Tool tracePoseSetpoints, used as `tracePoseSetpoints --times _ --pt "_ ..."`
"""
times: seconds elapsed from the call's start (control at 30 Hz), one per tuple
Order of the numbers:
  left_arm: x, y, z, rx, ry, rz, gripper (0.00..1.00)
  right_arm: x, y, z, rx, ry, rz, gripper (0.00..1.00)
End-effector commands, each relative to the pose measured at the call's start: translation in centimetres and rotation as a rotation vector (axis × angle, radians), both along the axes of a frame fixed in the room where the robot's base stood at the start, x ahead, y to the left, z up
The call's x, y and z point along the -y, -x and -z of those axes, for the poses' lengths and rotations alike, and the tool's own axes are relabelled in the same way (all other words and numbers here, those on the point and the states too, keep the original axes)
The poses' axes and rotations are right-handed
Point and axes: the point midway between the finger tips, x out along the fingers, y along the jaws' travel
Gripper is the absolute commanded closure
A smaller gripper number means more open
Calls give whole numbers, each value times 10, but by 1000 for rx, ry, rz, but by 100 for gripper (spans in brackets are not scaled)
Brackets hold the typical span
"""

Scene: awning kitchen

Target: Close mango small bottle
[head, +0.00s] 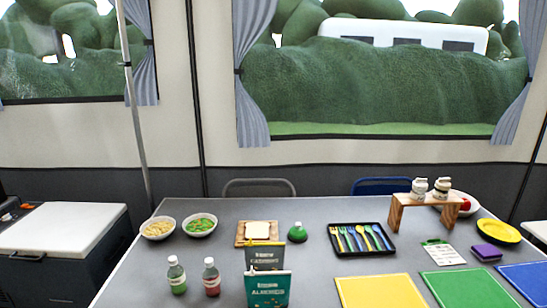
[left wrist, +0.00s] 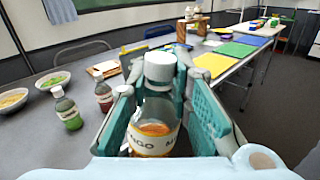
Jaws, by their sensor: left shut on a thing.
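The mango small bottle (left wrist: 152,140) is clear with orange contents and a pale label, of which "NGO" can be read. It stands between the teal fingers of my left gripper (left wrist: 162,95) in the left wrist view, and the gripper is shut on it. A white cap (left wrist: 160,67) is at the bottle's top, in line with its neck. I cannot tell whether the cap is fully seated. The bottle's lower end is hidden. Neither gripper shows in the head view, and my right gripper is in neither view.
On the grey table (head: 140,280) stand a green bottle (head: 177,276), a red bottle (head: 211,278), two bowls (head: 200,225) and an almond box (head: 267,290). A cutlery tray (head: 362,250), wooden stand (head: 427,200) and coloured mats (head: 380,291) lie further right. The table's left part has bare room.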

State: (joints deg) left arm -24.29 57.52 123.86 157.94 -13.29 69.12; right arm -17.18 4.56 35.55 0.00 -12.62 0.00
Motion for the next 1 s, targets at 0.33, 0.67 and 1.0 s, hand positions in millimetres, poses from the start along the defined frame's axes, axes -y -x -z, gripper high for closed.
tracePoseSetpoints --times 0.33,0.67,1.0 --pt "41 33 -26 -4 -2 243 100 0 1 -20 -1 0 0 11" --pt "41 33 -44 -3 0 239 100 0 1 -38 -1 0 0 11" --pt "41 33 -43 -3 0 238 100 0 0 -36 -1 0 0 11"
